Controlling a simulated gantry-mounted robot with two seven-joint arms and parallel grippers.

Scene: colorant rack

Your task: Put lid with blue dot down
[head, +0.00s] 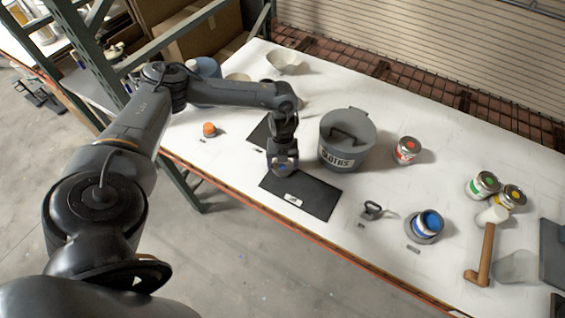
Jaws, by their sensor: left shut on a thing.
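My left gripper (284,170) points down over the back edge of a black mat (318,196) and is shut on a small greyish lid (286,166) with a blue spot. The fingers and wrist hide much of the lid, and I cannot tell whether it touches the mat or hangs just above it. An open can of blue paint (431,222) stands to the right, in a grey round holder. My right gripper is not in view.
An orange cap (209,129) is at left.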

